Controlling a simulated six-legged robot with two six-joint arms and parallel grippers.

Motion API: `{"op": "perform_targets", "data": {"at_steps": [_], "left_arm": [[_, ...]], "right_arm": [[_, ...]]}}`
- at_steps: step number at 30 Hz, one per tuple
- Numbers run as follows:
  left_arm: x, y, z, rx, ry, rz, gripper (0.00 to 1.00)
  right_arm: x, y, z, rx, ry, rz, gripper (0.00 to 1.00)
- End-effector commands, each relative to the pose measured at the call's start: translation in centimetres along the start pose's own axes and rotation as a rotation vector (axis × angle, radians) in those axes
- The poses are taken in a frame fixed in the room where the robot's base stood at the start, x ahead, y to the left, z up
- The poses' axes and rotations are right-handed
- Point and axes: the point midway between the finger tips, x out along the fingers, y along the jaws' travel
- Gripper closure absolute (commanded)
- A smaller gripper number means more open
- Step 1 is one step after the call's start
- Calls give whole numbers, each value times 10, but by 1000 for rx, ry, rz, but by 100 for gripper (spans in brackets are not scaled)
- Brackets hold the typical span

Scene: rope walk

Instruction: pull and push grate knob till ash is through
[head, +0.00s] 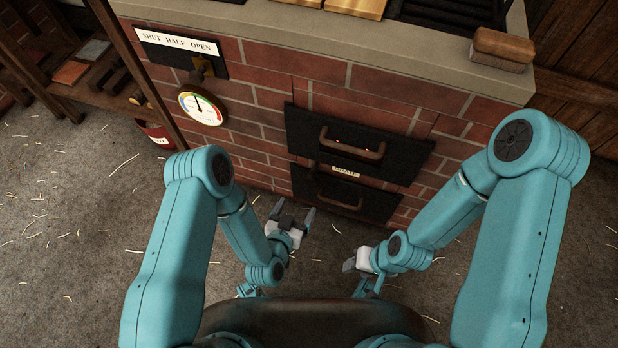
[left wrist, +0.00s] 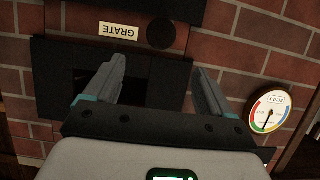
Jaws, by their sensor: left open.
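The white GRATE label (head: 345,171) is on the brick furnace front, between an upper black door (head: 300,128) and a lower black door (head: 372,203). In the left wrist view the label (left wrist: 119,32) appears upside down. A round dark knob (left wrist: 160,33) is beside it there; I cannot make the knob out in the head view. My left gripper (head: 296,208) is open and empty, in front of the furnace. In the left wrist view its fingers (left wrist: 159,64) point toward the knob, apart from it. My right gripper (head: 350,267) is low and right of the left one; its jaws are unclear.
Both doors have bar handles. Small red glows show at the upper door. A dial gauge (head: 203,105) and a SHUT/HALF/OPEN plate (head: 180,42) are on the left of the bricks. A brush-like block (head: 503,48) lies on the ledge. A red bucket (head: 155,133) stands left. Straw litters the floor.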

Motion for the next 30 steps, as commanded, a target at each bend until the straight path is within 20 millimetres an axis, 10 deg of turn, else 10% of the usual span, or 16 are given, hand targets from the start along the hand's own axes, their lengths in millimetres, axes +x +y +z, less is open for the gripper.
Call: {"op": "perform_targets", "data": {"at_steps": [15,30], "left_arm": [[121,-4,1,-1,3,-6,17],[146,-4,-1,-2,0,-6,17]], "right_arm": [[34,12,-1,0,0,0,57],[39,14,-1,0,0,0,57]]}}
